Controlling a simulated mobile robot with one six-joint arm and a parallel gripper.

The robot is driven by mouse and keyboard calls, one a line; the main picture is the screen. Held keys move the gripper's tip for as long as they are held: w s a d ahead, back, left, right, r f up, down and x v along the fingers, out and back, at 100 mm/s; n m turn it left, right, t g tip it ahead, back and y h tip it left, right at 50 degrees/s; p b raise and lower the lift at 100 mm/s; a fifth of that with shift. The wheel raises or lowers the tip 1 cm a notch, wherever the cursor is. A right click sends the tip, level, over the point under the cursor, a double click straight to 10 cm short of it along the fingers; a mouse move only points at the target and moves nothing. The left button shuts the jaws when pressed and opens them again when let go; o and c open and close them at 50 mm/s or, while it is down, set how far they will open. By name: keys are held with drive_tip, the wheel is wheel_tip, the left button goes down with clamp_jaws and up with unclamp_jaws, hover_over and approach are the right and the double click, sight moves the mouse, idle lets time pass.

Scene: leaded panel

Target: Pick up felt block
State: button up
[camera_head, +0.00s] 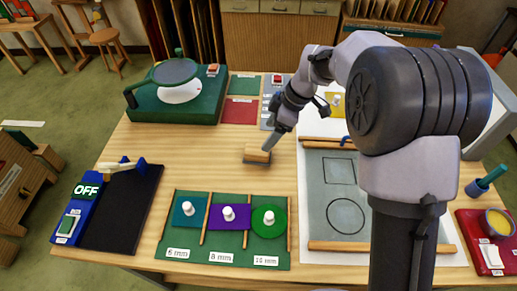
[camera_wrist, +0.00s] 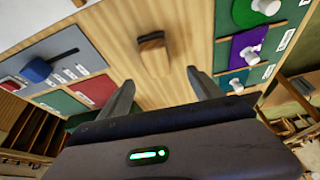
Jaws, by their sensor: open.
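The felt block (camera_head: 257,157) has a pale wooden top on a dark grey base. It lies on the bare middle of the wooden table, left of the grey drawing sheet. In the wrist view the felt block (camera_wrist: 151,42) is beyond my fingertips, roughly in line with the gap between them. My gripper (camera_wrist: 163,88) is open and empty, with its two fingers apart. In the head view my arm reaches in from the right and its end is close to the block. The fingertips are hard to make out there.
A green tray (camera_head: 245,240) with several knobbed coloured pieces stands in front of the block. A blue-black machine marked OFF (camera_head: 128,205) is at left, a green grinder-like machine (camera_head: 180,95) at back left. Bare wood (camera_head: 190,160) surrounds the block.

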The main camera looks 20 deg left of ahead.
sight(258, 148)
drive_tip(key=b+x, duration=0.1)
drive_tip(key=x, duration=0.5)
drive_tip(key=shift+f, duration=0.1)
drive_tip(key=x, duration=0.1)
drive_tip(key=b+x, duration=0.1)
drive_tip(key=x, duration=0.1)
drive_tip(key=w+b+x, duration=0.1)
drive_tip(key=x, duration=0.1)
drive_tip(key=shift+s+d, duration=0.1)
drive_tip(key=shift+d, duration=0.05)
drive_tip(key=shift+c, duration=0.6)
drive_tip(key=c, duration=1.4)
